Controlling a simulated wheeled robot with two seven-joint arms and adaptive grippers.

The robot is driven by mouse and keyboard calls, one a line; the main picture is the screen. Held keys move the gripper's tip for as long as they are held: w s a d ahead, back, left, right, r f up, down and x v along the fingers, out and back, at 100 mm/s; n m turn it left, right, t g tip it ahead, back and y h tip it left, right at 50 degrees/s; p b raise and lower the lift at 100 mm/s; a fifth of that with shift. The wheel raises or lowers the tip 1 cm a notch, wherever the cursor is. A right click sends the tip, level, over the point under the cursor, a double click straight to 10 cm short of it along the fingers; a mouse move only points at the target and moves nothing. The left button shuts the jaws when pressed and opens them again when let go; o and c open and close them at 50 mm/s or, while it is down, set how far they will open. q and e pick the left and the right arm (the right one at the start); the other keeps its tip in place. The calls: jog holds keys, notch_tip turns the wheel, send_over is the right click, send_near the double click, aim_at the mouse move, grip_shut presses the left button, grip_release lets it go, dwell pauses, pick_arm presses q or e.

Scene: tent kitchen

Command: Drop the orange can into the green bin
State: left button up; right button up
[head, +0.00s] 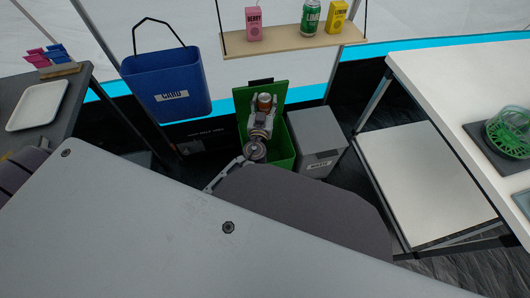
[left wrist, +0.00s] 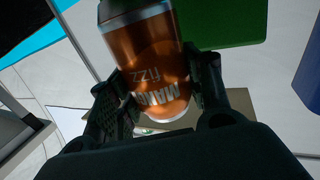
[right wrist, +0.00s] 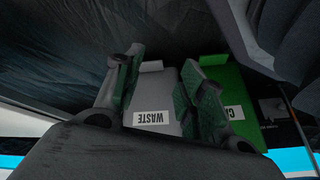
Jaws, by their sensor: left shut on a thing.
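The orange can (head: 264,101) is in my left gripper (head: 263,113), over the green bin (head: 287,158) in the head view. The bin's green lid (head: 274,88) stands raised behind the can. In the left wrist view the can (left wrist: 150,65), lettered "FIZZ", sits between the two fingers of the left gripper (left wrist: 150,92), which touch its sides. The arm hides much of the bin's opening. My right gripper (right wrist: 155,85) is open and empty in the right wrist view; a finger partly covers the green bin (right wrist: 240,90). It does not show in the head view.
A grey waste bin (head: 316,140) stands right of the green bin. A blue bin (head: 167,82) hangs at left. Above is a shelf (head: 290,41) with a pink carton (head: 254,24), a green can (head: 311,17) and a yellow carton (head: 337,17). A white counter (head: 460,75) is at right.

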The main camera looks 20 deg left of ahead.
pick_arm(q)
jog(key=shift+w+a+f+n+y+b, duration=0.1)
jog(key=shift+w+f+n+y+b, duration=0.1)
jog(key=shift+f+b, duration=0.7)
jog(key=shift+w+a+f+n+y+b, duration=0.1)
jog(key=shift+f+y+b, duration=0.1)
jog(key=shift+f+b, duration=0.7)
jog(key=f, duration=0.1)
jog(key=f+b, duration=0.2)
jog(key=shift+w+a+y, duration=0.1)
jog(key=shift+a+y, duration=0.15)
jog(key=shift+y, duration=0.05)
jog(key=shift+n+g+y, duration=0.5)
jog(key=shift+n+y, duration=0.2)
jog(key=shift+y, duration=0.1)
jog(key=shift+w+a+f+b, duration=0.1)
jog(key=shift+a+f+b, duration=0.15)
jog(key=shift+f+b, duration=0.8)
jog(key=shift+a+f+b, duration=0.2)
jog(key=shift+f+b, duration=0.7)
jog(key=shift+b, duration=0.1)
pick_arm(e)
jog(key=w+a+r+t+y, duration=0.1)
jog(key=w+a+r+y, duration=0.1)
jog(key=a+r, duration=0.3)
jog(key=shift+r+t, duration=0.4)
jog(key=shift+r, duration=0.4)
pick_arm(q)
jog(key=shift+f, duration=0.2)
